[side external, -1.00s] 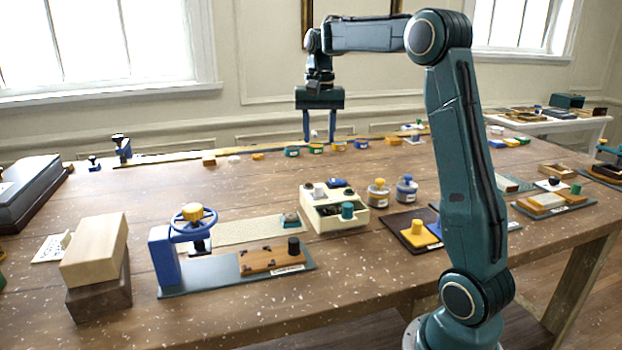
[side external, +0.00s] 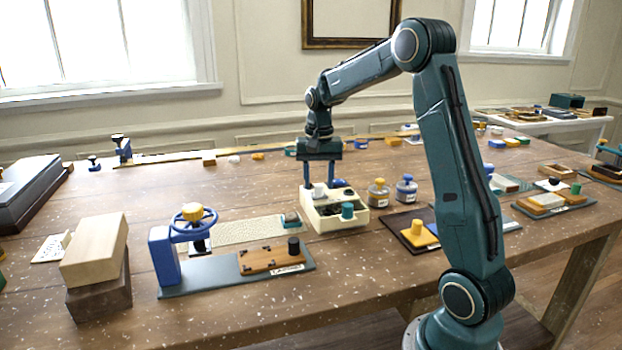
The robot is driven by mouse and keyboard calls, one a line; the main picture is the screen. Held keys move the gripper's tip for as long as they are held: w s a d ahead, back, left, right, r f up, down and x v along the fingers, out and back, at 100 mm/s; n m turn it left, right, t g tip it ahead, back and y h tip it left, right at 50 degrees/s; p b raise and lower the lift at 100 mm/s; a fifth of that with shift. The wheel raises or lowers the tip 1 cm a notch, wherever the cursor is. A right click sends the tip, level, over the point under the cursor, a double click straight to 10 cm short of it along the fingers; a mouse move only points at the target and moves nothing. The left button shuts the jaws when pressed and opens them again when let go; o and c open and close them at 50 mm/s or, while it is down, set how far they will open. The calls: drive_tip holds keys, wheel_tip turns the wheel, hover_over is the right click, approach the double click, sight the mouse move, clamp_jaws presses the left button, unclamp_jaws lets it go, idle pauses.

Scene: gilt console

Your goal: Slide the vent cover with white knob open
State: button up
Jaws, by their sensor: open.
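My gripper (side external: 322,182) points down, open, with its two blue fingers apart. In this view it is over or just behind the left rear of a cream box (side external: 335,222). A small white knob-like piece (side external: 318,191) shows at that box, just below the fingers. I cannot tell whether it belongs to a vent cover or whether a finger touches it. The box also holds a teal knob (side external: 347,210) and dark parts. No vent cover can be made out with certainty, and the fingers partly hide what lies behind them.
A blue handwheel (side external: 193,222) and a wooden plate with a black knob (side external: 293,246) stand at front left. Two lidded jars (side external: 379,192) (side external: 406,188) and a yellow-knobbed board (side external: 419,235) are to the right. Wooden blocks (side external: 94,250) sit at left.

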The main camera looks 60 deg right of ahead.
sight(335, 194)
drive_tip(key=shift+f, duration=0.5)
clamp_jaws()
drive_tip(key=shift+s, duration=0.1)
drive_tip(key=shift+s+d, duration=1.5)
drive_tip(key=shift+d, duration=0.1)
unclamp_jaws()
